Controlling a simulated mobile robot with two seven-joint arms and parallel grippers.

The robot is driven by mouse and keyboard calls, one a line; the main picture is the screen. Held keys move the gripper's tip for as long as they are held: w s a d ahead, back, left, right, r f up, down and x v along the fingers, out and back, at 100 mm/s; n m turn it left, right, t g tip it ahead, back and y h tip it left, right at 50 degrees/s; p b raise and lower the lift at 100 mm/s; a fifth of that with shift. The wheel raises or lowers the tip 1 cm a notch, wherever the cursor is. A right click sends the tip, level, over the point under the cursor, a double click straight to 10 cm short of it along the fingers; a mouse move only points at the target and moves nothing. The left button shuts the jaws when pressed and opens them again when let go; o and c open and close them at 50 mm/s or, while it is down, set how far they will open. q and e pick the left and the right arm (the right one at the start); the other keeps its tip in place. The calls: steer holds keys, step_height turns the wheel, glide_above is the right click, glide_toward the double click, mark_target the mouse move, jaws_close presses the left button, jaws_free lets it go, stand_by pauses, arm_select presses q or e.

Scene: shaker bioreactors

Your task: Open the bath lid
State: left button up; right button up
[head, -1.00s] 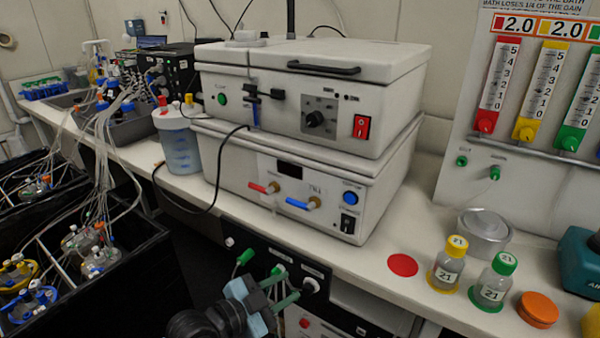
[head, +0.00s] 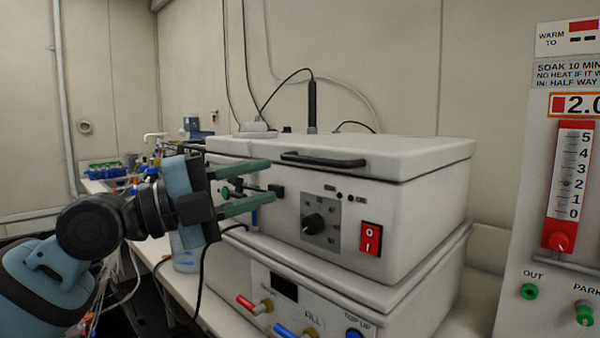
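The bath (head: 400,221) is a white box with a black dial and a red switch on its front. It sits on a second white unit. Its flat white lid (head: 400,150) is down, with a black bar handle (head: 323,160) along the front edge. My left gripper (head: 262,183) is in front of the bath's left front, below and left of the handle. Its two green fingers are apart, with nothing seen held between them. Part of the bath's left front is hidden behind the fingers. My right gripper does not show.
The lower unit (head: 345,295) has red and blue taps. A board with a red gauge (head: 570,185) stands at the right. A black cable (head: 203,275) hangs at the left front.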

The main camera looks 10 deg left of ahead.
mark_target(307, 161)
arm_select(q)
steer(key=shift+m, duration=0.3)
steer(key=w+d+r, duration=0.1)
steer(key=w+d+p, duration=0.1)
steer(key=d, duration=0.1)
steer(key=w+d+r+p, duration=0.1)
steer(key=d, duration=0.1)
steer(key=shift+r, duration=0.3)
steer(key=shift+w+d, duration=0.3)
steer(key=shift+d, duration=0.25)
jaws_close()
